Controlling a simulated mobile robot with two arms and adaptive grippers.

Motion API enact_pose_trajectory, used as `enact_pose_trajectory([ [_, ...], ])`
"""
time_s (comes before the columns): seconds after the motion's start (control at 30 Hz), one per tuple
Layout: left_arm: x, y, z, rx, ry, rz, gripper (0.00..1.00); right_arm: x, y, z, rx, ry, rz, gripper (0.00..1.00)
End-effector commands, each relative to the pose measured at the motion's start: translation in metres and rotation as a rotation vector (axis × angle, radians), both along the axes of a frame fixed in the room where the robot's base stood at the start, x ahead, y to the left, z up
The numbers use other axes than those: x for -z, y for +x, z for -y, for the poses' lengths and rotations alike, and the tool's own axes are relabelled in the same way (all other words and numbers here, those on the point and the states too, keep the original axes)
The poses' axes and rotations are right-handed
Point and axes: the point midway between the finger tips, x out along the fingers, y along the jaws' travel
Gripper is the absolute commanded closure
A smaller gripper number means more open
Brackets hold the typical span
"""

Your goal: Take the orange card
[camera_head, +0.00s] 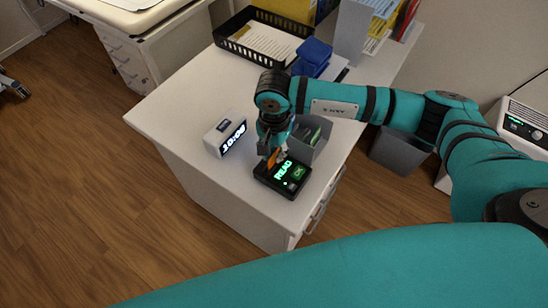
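The orange card (273,158) shows as a small upright strip at the fingertips of my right gripper (271,150). The gripper points down and appears shut on the card, though the arm partly hides the fingers. The card is at the far edge of a black card reader (296,183) with green lit "READ" and "OK" text. Whether the card touches the reader is too small to tell. A grey holder (318,148) with greenish cards stands just right of the gripper. My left gripper is out of view.
A white device (212,140) with a lit display stands left on the white desk (180,110). A black tray (233,48) with papers, a blue object (313,55) and a file holder (350,30) are at the back. The desk's left front is clear.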

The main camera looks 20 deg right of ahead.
Motion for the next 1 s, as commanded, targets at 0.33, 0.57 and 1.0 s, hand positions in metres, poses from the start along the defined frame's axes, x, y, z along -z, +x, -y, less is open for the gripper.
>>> enact_pose_trajectory([
  [0.33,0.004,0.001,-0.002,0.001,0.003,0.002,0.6,0.003,0.0,0.0,0.0,0.0,0.0,0.83],
  [0.57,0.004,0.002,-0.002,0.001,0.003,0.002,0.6,0.003,0.0,0.0,0.0,0.0,0.0,0.98],
  [1.0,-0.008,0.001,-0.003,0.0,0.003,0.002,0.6,-0.019,0.0,0.0,-0.001,0.0,0.002,1.0],
])
